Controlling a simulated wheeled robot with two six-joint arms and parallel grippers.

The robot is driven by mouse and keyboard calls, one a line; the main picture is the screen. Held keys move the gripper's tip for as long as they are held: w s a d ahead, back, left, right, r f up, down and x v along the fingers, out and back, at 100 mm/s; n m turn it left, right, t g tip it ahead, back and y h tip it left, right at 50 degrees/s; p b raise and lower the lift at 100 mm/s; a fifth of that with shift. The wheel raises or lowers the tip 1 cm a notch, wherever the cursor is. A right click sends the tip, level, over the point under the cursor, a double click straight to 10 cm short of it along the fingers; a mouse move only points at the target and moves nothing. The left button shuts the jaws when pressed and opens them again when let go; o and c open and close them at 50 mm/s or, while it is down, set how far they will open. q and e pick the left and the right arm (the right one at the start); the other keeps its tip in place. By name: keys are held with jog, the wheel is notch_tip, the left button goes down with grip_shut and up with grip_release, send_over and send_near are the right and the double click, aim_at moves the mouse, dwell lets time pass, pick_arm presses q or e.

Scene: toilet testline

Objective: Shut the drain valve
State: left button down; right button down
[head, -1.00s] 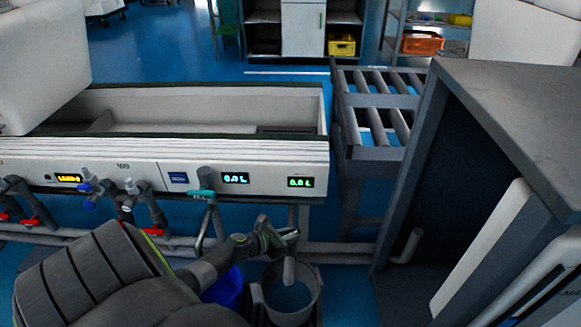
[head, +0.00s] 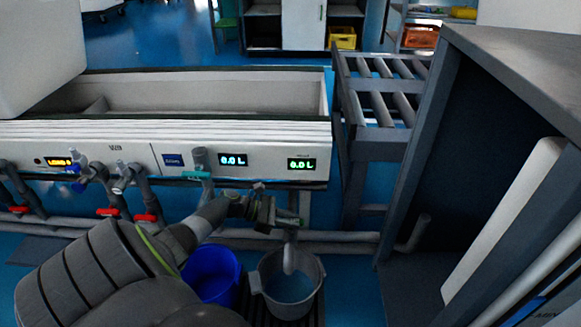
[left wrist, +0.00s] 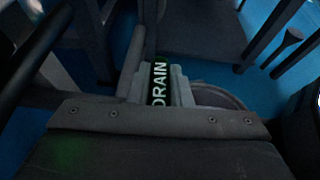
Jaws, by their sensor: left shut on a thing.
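The drain valve's dark handle, lettered DRAIN (left wrist: 159,84), lies between the fingers of my left gripper (head: 280,214) in the left wrist view. My left gripper is shut on it. In the head view only a small green part of the handle (head: 290,221) shows at the fingertips; the gripper hides most of the valve. The drain spout (head: 289,259) hangs below, its end over the grey bucket (head: 265,283). My right gripper is not in view.
The white test bench (head: 80,134) stands behind, with two displays reading 0.0 L. Red-handled valves (head: 146,217) and a teal-handled valve (head: 196,175) are at left. A blue bucket (head: 210,275) stands beside the grey one. A dark cabinet (head: 520,80) stands at right.

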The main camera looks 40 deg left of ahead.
pick_arm(q)
jog(key=shift+d+m, duration=0.15)
jog(key=shift+m, duration=0.15)
jog(key=shift+g+h, duration=0.3)
jog(key=c, duration=1.3)
grip_release()
jog(key=shift+d, duration=0.1)
jog(key=shift+s, duration=0.1)
jog(key=p+v, duration=0.2)
jog(key=v, duration=0.5)
jog(key=shift+s+r, duration=0.2)
jog(key=shift+r, duration=0.1)
